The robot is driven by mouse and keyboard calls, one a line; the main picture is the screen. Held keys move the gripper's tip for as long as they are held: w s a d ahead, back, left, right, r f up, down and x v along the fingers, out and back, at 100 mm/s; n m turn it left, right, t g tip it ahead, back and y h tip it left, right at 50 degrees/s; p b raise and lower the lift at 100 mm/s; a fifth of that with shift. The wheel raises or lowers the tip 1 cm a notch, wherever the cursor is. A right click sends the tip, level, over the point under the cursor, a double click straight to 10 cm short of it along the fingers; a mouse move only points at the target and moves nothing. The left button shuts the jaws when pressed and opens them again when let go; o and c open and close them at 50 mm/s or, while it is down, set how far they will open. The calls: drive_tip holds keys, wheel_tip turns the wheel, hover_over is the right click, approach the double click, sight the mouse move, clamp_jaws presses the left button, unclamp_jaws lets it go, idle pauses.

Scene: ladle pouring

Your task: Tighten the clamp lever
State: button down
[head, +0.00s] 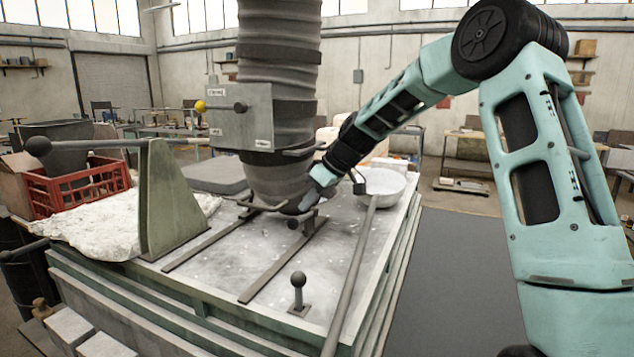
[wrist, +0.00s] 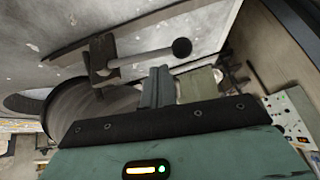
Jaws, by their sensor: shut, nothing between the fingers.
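The clamp lever (wrist: 143,61) is a grey bar with a dark ball knob in the wrist view. It runs out to the right from a dark clamp block (wrist: 103,56) beside a round dark rim. In the head view, a dark clamp part (head: 308,218) stands on the rails beneath the ribbed column, partly hidden there. My gripper (wrist: 159,76) is shut and empty, its fingertips just below the lever in the wrist picture, near the knob. A small gap seems to show; contact cannot be told. In the head view my gripper (head: 320,197) is beside the column's lower end.
The thick ribbed column (head: 279,60) hangs over the bench, close to my gripper, with a grey box (head: 240,118) on it. A pale bowl (head: 383,184) and a long bar (head: 350,275) lie on the right. A short ball-topped post (head: 298,282) stands in front.

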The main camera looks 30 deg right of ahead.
sight(304, 218)
drive_tip(key=shift+x, duration=0.9)
drive_tip(key=f+h+b, duration=0.1)
drive_tip(key=b, duration=0.2)
drive_tip(key=f+t+h+b, duration=0.1)
drive_tip(key=b, duration=0.3)
drive_tip(key=a+f+n+b, duration=0.1)
drive_tip(key=f+b, duration=0.1)
drive_tip(key=b, duration=0.2)
drive_tip(key=shift+s+t+h, duration=0.4)
drive_tip(key=shift+a+r, duration=0.1)
